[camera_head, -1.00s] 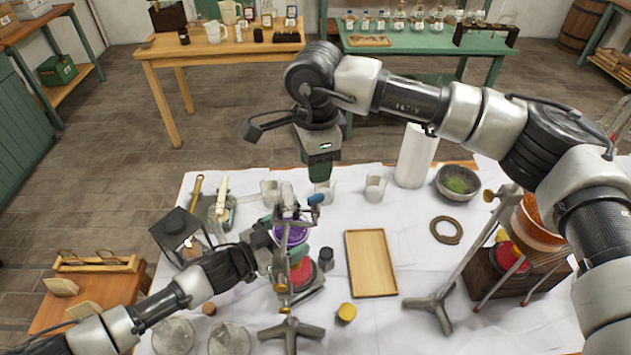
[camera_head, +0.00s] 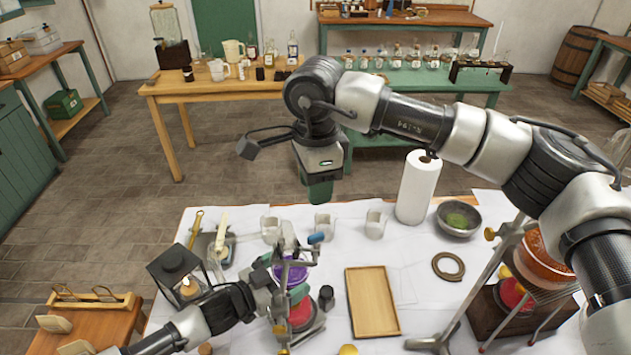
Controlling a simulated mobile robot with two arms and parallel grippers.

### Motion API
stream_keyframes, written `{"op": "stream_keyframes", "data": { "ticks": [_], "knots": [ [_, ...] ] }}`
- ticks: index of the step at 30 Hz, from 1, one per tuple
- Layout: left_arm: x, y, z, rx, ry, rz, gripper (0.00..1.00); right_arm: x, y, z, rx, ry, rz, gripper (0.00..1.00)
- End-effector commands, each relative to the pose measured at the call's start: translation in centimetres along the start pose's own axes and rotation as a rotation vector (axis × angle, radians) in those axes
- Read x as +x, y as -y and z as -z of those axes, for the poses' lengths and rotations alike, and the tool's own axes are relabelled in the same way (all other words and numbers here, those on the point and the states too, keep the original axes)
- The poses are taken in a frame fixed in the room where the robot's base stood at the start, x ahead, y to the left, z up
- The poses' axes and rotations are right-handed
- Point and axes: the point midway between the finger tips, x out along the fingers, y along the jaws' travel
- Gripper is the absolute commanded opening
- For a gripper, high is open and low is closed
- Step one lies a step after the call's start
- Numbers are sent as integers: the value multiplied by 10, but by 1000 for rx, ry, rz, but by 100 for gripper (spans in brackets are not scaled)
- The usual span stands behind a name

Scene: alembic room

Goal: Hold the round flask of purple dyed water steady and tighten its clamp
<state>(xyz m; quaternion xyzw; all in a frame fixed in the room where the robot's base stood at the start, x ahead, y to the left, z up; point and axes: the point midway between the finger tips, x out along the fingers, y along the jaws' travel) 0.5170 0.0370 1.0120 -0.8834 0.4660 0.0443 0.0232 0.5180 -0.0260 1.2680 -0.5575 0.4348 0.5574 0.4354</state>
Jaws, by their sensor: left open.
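The round flask of purple dyed water (camera_head: 293,273) stands in a stand at the middle left of the white-covered table. It is partly hidden by the clamp and my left gripper. The clamp (camera_head: 290,243) is at the flask's upper part, with a blue-ended screw (camera_head: 316,238) sticking out to the right. My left gripper (camera_head: 283,288) is open at the flask's left side, low beside it; I cannot tell whether it touches the glass. My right gripper (camera_head: 320,190) hangs above and behind the clamp, pointing down, apart from it. Its fingertips are too dark to read.
A red-topped burner (camera_head: 301,314) is below the flask. A wooden tray (camera_head: 372,302), a dark stopper jar (camera_head: 326,297) and a rope ring (camera_head: 448,266) lie to the right. A lantern (camera_head: 180,275) stands left; a paper roll (camera_head: 418,188) and bowl (camera_head: 458,217) stand behind.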

Motion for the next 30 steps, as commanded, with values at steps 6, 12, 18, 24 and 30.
{"op": "stream_keyframes", "data": {
  "ticks": [6,12,18,24,30],
  "knots": [
    [-2,0,0,0,0,0,100,0,0,0,0,0,0,38],
    [-30,1,-1,-1,3,2,100,0,0,0,0,0,0,38],
    [-74,0,-2,-1,4,1,100,0,0,0,0,0,0,38],
    [-107,0,-1,-2,2,1,100,0,0,0,0,0,0,38],
    [-120,0,0,0,0,-1,100,0,0,0,0,0,0,38]
  ]
}}
